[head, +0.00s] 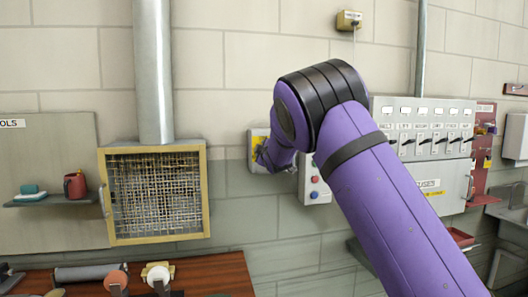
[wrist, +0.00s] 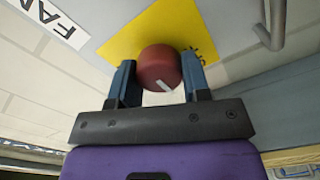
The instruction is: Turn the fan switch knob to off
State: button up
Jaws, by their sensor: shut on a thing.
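The fan switch knob (wrist: 160,66) is a round dark red knob with a white pointer line, on a yellow plate (wrist: 133,38) in the wrist view. A white label reading "FAN" (wrist: 50,17) is beside it at the upper left. My gripper (wrist: 158,75) has its two blue-grey fingers on either side of the knob, shut on it. The pointer line slants toward the lower right in that view. In the head view my gripper (head: 262,155) is at the yellow-plated wall box (head: 258,136), and my purple arm hides the knob.
A box with red and blue buttons (head: 314,180) is just right of my gripper. A caged vent (head: 155,193) with a duct is to the left. A breaker panel (head: 425,125) is to the right. A wooden bench (head: 215,278) is below.

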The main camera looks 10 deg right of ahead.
jog(key=o, duration=0.9)
jog(key=s, duration=1.1)
jog(key=s+d+r+m+g, duration=0.1)
jog(key=s+d+m+g, duration=0.25)
jog(key=s, duration=0.55)
jog(key=s+d+m+g, duration=0.2)
jog(key=s+d+m, duration=0.25)
jog(key=s, duration=0.35)
jog(key=s+f+m+g, duration=0.1)
jog(key=s+g, duration=0.1)
jog(key=s, duration=0.9)
jog(key=s+f+m+g, duration=0.2)
jog(key=s+g, duration=0.1)
jog(key=s, duration=0.9)
jog(key=s+f+m+g, duration=0.1)
jog(key=s+m+g, duration=0.1)
jog(key=s, duration=0.9)
jog(key=shift+s+a+f, duration=0.3)
jog(key=shift+a+f, duration=0.05)
jog(key=shift+a, duration=0.05)
